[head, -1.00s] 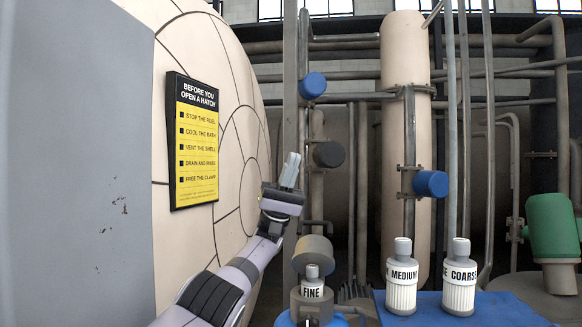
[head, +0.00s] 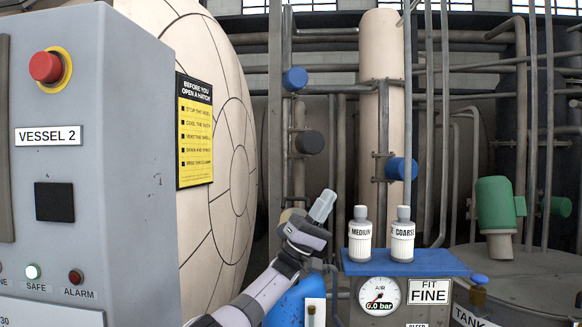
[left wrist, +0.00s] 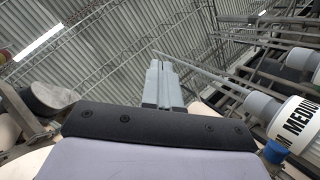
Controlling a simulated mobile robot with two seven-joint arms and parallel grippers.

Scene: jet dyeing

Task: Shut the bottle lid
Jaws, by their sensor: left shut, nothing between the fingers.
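My left gripper (head: 322,205) is shut and empty, its fingers pointing up. It stands just left of the MEDIUM bottle (head: 361,238) in the head view. Its closed fingers also show in the left wrist view (left wrist: 160,82). A round grey-tan part that looks like a raised lid (left wrist: 50,96) is at the left of the left wrist view, apart from the fingers. In the head view only a tan edge (head: 290,215) shows behind my gripper. Below it is a blue body (head: 292,303), partly covered by my arm. The FINE bottle is hidden. My right gripper is out of view.
The MEDIUM and COARSE (head: 402,238) bottles stand capped on a blue shelf (head: 440,262) above a pressure gauge (head: 379,296). A grey control cabinet (head: 110,190) fills the left. The large vessel (head: 222,150) and pipes stand behind.

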